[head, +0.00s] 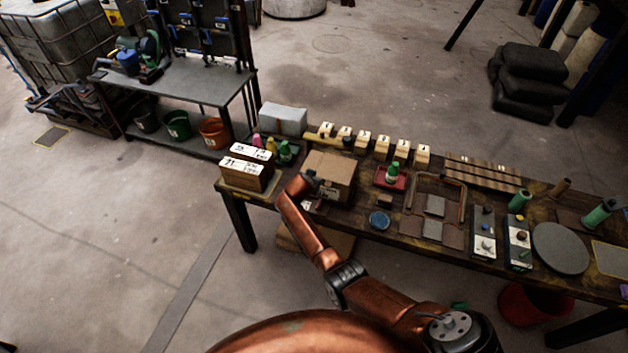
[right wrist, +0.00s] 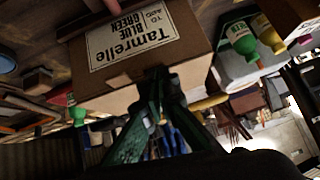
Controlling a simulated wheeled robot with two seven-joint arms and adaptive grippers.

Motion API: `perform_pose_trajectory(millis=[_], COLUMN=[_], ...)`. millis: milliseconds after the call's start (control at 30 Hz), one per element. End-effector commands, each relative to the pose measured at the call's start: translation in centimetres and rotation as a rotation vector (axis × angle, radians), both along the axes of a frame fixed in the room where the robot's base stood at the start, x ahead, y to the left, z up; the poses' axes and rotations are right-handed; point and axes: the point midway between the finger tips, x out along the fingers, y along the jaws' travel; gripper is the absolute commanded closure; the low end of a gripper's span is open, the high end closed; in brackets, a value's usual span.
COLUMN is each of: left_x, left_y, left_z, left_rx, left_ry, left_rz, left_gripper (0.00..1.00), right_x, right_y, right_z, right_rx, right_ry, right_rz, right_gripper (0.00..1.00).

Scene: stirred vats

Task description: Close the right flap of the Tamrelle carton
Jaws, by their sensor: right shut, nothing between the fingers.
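The Tamrelle carton (head: 340,168) is a brown box near the left end of the workbench in the head view. Its top looks mostly covered, but I cannot tell how each flap lies. My right gripper (head: 302,186) is at the carton's near left side in the head view. In the right wrist view its fingers (right wrist: 158,78) are together and empty, overlapping the carton's edge; I cannot tell whether they touch it. My left gripper is not in view.
Two labelled boxes (head: 246,169) stand left of the carton. A blue disc (head: 379,220) lies on the bench in front of that tray.

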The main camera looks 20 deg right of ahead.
Motion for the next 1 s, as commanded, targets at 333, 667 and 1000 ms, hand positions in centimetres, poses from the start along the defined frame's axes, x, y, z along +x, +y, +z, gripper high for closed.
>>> perform_pose_trajectory(millis=[333,667,1000], left_x=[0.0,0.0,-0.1], left_y=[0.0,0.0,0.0], left_z=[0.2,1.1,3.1], left_rx=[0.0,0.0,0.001], left_ry=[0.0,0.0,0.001], left_rz=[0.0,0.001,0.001], left_gripper=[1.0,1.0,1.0], right_x=[-0.1,-0.1,0.0], right_y=[0.3,0.2,0.3], right_z=[-0.1,1.4,4.2], right_rx=[0.005,0.004,0.004], right_ry=[0.004,0.002,0.0], right_rz=[0.002,0.002,0.002], right_gripper=[1.0,1.0,1.0])
